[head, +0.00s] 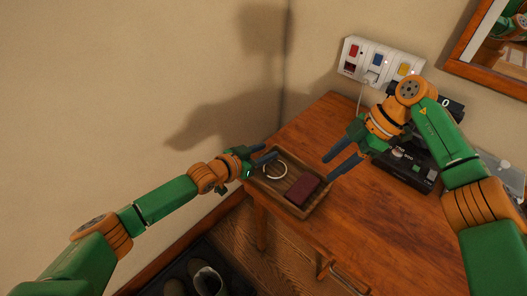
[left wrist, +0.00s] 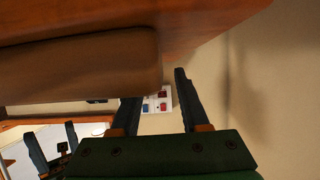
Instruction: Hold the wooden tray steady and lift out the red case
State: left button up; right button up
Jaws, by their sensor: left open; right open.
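The wooden tray (head: 316,203) sits near the front left corner of the wooden table. The dark red case (head: 302,189) lies in its right part, and a pale ring (head: 275,170) lies in its left part. My left gripper (head: 268,160) is open at the tray's back left rim; I cannot tell whether the rim is between its fingers. In the left wrist view the open fingers (left wrist: 158,92) are close to the brown tray wall (left wrist: 80,68). My right gripper (head: 335,167) is open and empty, above the table just right of the tray, apart from the case.
A black device (head: 408,168) stands on the table behind my right gripper. A white panel with coloured switches (head: 380,62) is on the wall, beside a framed mirror (head: 495,45). The table's front right surface (head: 385,225) is clear. Shoes (head: 205,278) are on the floor below.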

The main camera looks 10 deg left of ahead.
pick_arm(q)
jog(key=shift+w+d, duration=0.1)
jog(key=shift+w, duration=0.1)
jog(key=shift+f, duration=0.1)
grip_shut()
dwell(1.8)
